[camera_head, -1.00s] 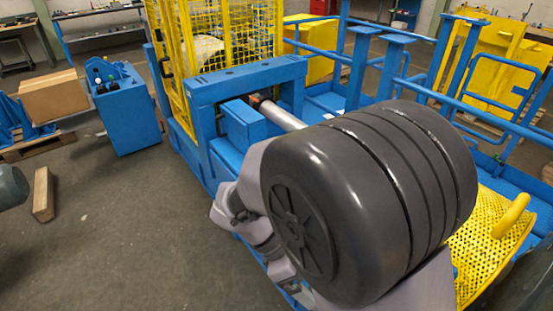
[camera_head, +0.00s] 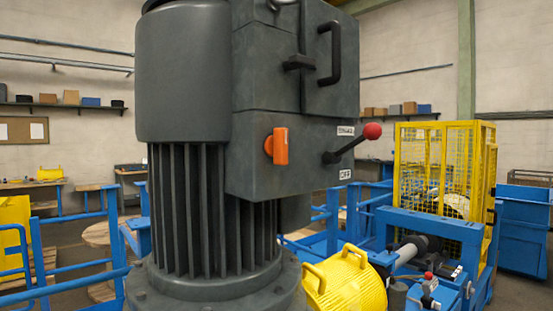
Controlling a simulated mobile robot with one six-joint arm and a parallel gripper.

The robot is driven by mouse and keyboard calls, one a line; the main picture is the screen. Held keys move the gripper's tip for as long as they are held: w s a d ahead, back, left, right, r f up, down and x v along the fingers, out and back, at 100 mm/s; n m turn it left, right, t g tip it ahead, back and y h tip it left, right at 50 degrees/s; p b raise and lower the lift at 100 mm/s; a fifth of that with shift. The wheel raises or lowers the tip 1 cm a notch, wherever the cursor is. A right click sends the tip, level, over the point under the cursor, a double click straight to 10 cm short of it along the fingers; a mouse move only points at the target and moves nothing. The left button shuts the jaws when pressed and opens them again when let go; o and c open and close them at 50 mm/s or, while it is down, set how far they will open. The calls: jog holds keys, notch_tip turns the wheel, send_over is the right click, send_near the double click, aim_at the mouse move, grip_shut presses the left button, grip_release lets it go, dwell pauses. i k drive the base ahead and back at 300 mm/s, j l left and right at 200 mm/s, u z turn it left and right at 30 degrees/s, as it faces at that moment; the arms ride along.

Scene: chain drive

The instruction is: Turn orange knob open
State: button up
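The orange knob (camera_head: 277,146) sits on the left-hand face of the dark grey control box (camera_head: 262,90), near the middle of the head view. Its long side stands upright. The box is fixed to the side of a large grey motor (camera_head: 184,75) with vertical cooling fins. My gripper is not in view, so its state and its distance from the knob do not show.
A lever with a red ball end (camera_head: 371,131) sticks out to the right of the box, beside small labels, one reading OFF. A black handle (camera_head: 331,52) is above it. A yellow drum-like guard (camera_head: 345,284), blue rails (camera_head: 75,287) and a yellow mesh cage (camera_head: 436,170) stand around.

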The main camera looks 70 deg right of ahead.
aim_at(275, 146)
jog(key=z, duration=2.2)
